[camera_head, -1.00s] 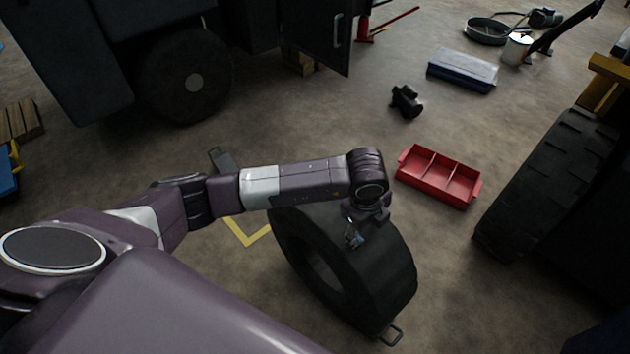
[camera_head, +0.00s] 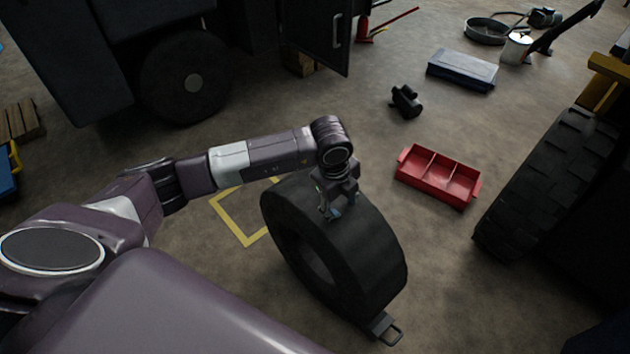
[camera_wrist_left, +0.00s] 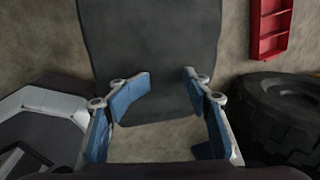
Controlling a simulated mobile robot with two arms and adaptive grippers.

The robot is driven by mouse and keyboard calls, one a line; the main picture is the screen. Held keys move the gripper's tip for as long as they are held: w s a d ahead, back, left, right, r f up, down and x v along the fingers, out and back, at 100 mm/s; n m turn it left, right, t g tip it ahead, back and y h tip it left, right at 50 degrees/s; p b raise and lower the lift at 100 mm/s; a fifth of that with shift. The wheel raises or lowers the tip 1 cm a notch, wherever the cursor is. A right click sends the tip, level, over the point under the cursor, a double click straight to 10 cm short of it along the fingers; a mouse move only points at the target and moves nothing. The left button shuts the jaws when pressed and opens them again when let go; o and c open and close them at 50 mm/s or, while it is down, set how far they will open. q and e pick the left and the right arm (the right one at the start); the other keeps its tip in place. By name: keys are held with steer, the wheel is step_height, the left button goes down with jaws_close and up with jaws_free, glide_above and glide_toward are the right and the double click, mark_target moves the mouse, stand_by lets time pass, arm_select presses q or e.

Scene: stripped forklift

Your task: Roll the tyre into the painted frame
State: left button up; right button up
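The black tyre (camera_head: 365,245) stands on its tread in the middle of the head view, its open centre facing lower left. The painted frame (camera_head: 234,227) is a yellow outline on the floor just left of the tyre, partly hidden by my left arm and the tyre. My left gripper (camera_head: 333,208) is at the top of the tyre. In the left wrist view its blue-padded fingers (camera_wrist_left: 168,85) are spread apart, with the tyre's tread (camera_wrist_left: 150,45) beyond them. Whether they touch the tread I cannot tell. My right gripper is out of view.
A dark chock with a loop handle (camera_head: 384,329) lies against the tyre's lower right. A red divided tray (camera_head: 437,178) lies to the right, near a large treaded wheel (camera_head: 550,180). A black object (camera_head: 406,101) and a blue case (camera_head: 462,70) lie farther back.

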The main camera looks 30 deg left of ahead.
arm_select(q)
steer(key=a, duration=0.3)
steer(key=shift+w, duration=0.4)
steer(key=shift+w+a, duration=0.25)
steer(key=shift+a, duration=0.4)
steer(key=shift+w+a, duration=0.25)
steer(key=shift+a, duration=0.4)
steer(key=shift+w+a+r+b, duration=0.1)
steer(key=shift+w+a+b, duration=0.1)
steer(key=shift+a, duration=0.3)
steer(key=shift+w+a+b, duration=0.15)
steer(key=shift+w+a, duration=0.05)
steer(key=shift+a, duration=0.25)
steer(key=shift+w+a+r, duration=0.1)
steer(key=shift+w+a, duration=0.25)
steer(key=shift+a, duration=0.65)
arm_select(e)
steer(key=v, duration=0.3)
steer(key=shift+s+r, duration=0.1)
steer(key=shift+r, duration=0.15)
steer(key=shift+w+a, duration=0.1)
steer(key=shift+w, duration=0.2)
